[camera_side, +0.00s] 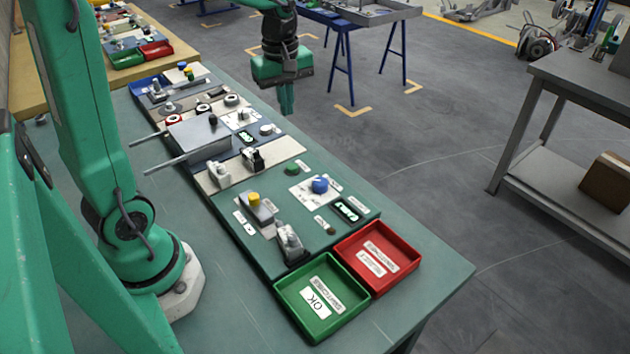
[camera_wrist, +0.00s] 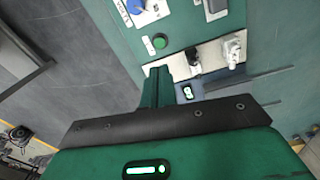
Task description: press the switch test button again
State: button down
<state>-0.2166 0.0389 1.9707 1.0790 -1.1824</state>
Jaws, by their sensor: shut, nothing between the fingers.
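The near switch station (camera_side: 325,215) is a green panel holding a blue round button (camera_side: 320,185) on a white plate, a green round button (camera_side: 292,169), a yellow-topped block (camera_side: 254,198), a small lit display (camera_side: 346,209) and a dark round button (camera_side: 331,232). Their labels are too small to read, so I cannot tell which is the test button. A grey switch-like part (camera_side: 290,242) sits at the near edge. My gripper (camera_side: 287,108) is shut and empty, raised beyond the panel, touching no button. In the wrist view, the green button (camera_wrist: 160,41) and blue button (camera_wrist: 137,6) lie above my fingertips (camera_wrist: 158,72).
A green tray (camera_side: 322,335) and a red tray (camera_side: 415,262) stand at the panel's near end. Farther panels carry a grey raised box (camera_side: 200,140) with rods and several small parts. The bench's near right corner (camera_side: 445,275) is clear.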

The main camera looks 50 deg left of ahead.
aim_at(291, 167)
jog(key=shift+w+a+f+n+g, duration=0.3)
jog(key=shift+w+a+f+n, duration=0.45)
jog(key=shift+n, duration=0.25)
jog(key=shift+f, duration=0.15)
notch_tip(291, 167, down, 14)
jog(key=shift+r, duration=0.1)
dwell(0.4)
jog(key=shift+s+f, duration=0.1)
jog(key=shift+f, duration=1.05)
jog(key=shift+r, duration=0.15)
notch_tip(291, 167, up, 14)
jog(key=shift+w+r, duration=0.15)
jog(key=shift+w, duration=0.15)
